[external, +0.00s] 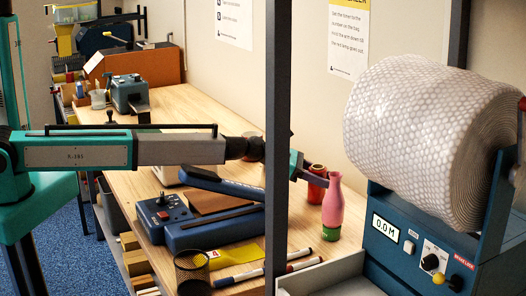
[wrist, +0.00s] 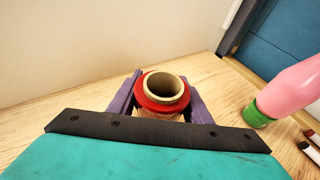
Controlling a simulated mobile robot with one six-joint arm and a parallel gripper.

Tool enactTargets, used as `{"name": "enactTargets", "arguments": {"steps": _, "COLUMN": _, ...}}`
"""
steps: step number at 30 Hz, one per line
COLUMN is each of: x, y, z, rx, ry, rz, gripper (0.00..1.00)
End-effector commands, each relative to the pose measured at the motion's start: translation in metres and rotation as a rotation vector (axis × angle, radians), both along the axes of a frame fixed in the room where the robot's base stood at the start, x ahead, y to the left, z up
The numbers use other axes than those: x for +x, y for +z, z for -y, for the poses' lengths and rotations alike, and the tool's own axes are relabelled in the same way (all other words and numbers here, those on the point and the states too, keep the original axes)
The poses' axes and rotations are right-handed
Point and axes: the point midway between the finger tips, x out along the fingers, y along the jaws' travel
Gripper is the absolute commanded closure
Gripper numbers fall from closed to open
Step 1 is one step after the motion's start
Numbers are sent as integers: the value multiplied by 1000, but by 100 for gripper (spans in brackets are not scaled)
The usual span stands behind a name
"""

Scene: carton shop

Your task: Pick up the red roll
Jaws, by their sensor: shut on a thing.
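The red roll (wrist: 150,101), with a pale hollow core, stands upright between the two purple fingers of my gripper (wrist: 162,92) in the wrist view. The fingers are shut on it from both sides. In the external view the red roll (external: 317,189) is at the end of my arm, left of the pink bottle, and my gripper (external: 312,177) partly covers it. Its underside is hidden, so I cannot tell whether it touches the wooden bench.
A pink bottle with a green lower end (external: 332,205) stands close to the right of the roll. Markers (external: 303,264), a blue sealer (external: 215,228) and a mesh cup (external: 192,270) lie nearer. A dark post (external: 278,100) crosses the view. A bubble-wrap machine (external: 420,235) stands at right.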

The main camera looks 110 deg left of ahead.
Motion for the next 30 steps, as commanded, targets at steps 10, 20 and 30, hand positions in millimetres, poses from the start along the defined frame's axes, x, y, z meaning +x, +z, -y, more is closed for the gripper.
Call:
{"name": "enactTargets", "arguments": {"steps": 10, "x": 0, "y": 6, "z": 0, "rx": 1, "ry": 0, "rz": 1, "gripper": 84}}
{"name": "enactTargets", "arguments": {"steps": 20, "x": 0, "y": 35, "z": 0, "rx": 3, "ry": 0, "rz": 2, "gripper": 84}}
{"name": "enactTargets", "arguments": {"steps": 30, "x": -36, "y": 38, "z": 21, "rx": 1, "ry": 1, "rz": 1, "gripper": 84}}
